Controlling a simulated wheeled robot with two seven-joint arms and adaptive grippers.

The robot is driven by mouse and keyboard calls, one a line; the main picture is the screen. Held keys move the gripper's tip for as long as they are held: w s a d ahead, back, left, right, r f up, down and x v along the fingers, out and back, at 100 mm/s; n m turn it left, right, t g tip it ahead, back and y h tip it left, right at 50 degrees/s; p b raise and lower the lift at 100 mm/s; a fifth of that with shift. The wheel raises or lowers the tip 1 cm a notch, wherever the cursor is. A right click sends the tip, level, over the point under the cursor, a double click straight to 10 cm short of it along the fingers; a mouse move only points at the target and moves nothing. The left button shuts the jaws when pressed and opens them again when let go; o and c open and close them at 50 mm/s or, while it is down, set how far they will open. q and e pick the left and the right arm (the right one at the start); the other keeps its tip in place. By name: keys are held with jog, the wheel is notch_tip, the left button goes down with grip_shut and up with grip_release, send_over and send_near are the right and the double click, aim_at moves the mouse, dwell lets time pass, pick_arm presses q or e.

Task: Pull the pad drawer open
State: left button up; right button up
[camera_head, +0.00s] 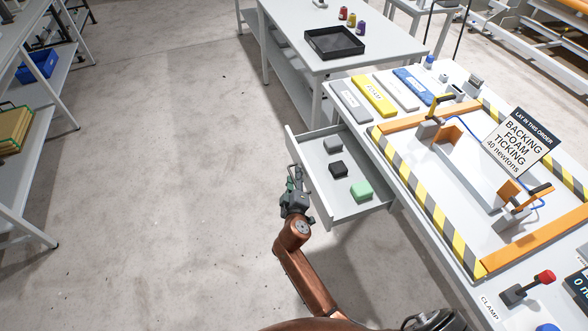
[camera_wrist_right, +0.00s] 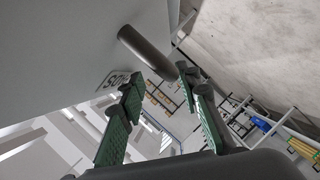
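The pad drawer (camera_head: 345,208) stands pulled out from the left side of the quilting table. A grey pad (camera_head: 333,145), a black pad (camera_head: 338,169) and a green pad (camera_head: 361,190) lie in it. My right gripper (camera_head: 294,180) is at the outside of the drawer's front panel. In the right wrist view, its two green-padded fingers (camera_wrist_right: 160,90) are spread apart. The dark bar handle (camera_wrist_right: 146,53) on the labelled drawer front lies just beyond and between the fingertips; I cannot tell whether they touch it. My left gripper is not in view.
The table (camera_head: 450,270) carries a striped frame with orange bars, clamps, a sign (camera_head: 522,143) and a red-knobbed lever (camera_head: 544,277). A back table (camera_head: 290,25) holds a black tray (camera_head: 334,42). Shelves (camera_head: 30,110) stand at the left. The floor left of the drawer is clear.

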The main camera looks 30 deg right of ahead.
notch_tip(320, 180, up, 8)
jog(key=shift+w+r, duration=0.1)
dwell(0.6)
